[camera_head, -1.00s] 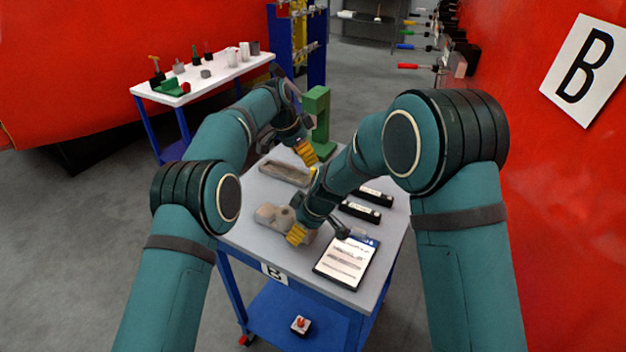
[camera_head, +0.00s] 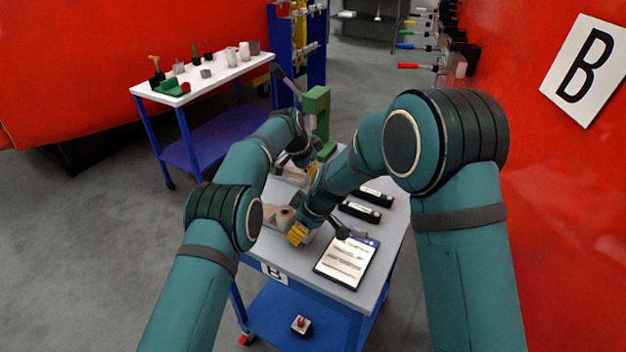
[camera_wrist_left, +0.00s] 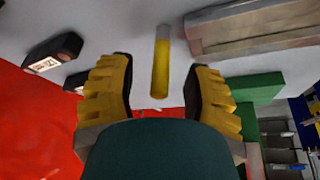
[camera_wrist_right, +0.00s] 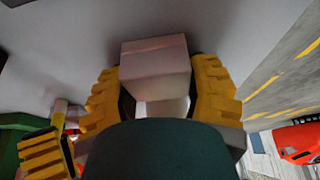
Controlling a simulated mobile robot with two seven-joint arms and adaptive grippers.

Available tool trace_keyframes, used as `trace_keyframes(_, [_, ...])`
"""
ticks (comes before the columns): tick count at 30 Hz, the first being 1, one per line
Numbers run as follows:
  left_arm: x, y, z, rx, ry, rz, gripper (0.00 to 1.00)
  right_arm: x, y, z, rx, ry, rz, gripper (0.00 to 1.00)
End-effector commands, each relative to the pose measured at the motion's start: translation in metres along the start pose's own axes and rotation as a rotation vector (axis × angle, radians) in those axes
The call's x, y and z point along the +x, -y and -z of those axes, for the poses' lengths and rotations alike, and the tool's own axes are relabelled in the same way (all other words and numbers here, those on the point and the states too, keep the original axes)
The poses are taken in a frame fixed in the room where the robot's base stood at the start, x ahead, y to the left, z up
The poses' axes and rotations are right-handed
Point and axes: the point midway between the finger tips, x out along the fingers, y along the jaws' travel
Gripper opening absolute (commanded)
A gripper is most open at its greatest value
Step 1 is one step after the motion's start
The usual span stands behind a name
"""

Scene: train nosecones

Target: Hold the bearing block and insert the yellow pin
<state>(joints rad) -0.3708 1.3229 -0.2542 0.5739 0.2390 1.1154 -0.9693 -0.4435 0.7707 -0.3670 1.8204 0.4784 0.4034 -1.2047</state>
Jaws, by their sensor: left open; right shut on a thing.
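The bearing block (camera_head: 280,216) is a pale block on the trolley top. My right gripper (camera_head: 298,234) is shut on it, and its fingers sit on both sides of the block in the right wrist view (camera_wrist_right: 155,65). The yellow pin (camera_wrist_left: 160,65) has a pale end and shows between the spread fingers of my left gripper (camera_wrist_left: 158,78), with a gap on each side. My left gripper (camera_head: 312,170) is open in the head view, partly hidden by my right arm. The pin is hard to make out there.
A grey tray (camera_head: 290,175) and a green stand (camera_head: 317,112) are at the far end of the trolley. Black boxes (camera_head: 360,211) and a tablet (camera_head: 347,262) lie on the right side. A red wall (camera_head: 560,200) stands at the right.

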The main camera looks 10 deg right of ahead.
Motion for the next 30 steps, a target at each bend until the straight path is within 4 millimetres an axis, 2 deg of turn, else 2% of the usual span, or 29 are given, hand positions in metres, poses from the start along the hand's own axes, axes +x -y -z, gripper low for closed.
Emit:
trace_keyframes(1, [0.0, 0.0, 0.0, 0.0, 0.0, 0.0, 0.42, -0.001, 0.0, 0.001, 0.0, -0.001, -0.001, 0.07])
trace_keyframes(3, [0.0, 0.0, 0.0, 0.0, 0.0, 0.0, 0.18, -0.001, 0.0, 0.001, 0.0, -0.001, -0.001, 0.07])
trace_keyframes(5, [0.0, 0.0, 0.0, 0.0, 0.0, 0.0, 0.0, -0.001, 0.0, 0.001, -0.001, -0.001, -0.001, 0.07])
trace_keyframes(22, [-0.002, 0.0, 0.001, 0.0, 0.0, -0.001, 0.0, -0.001, 0.0, 0.001, -0.001, -0.002, -0.001, 0.07])
trace_keyframes(30, [-0.028, 0.0, 0.012, 0.001, -0.002, 0.002, 0.0, -0.001, 0.0, 0.001, 0.0, -0.001, -0.001, 0.07])
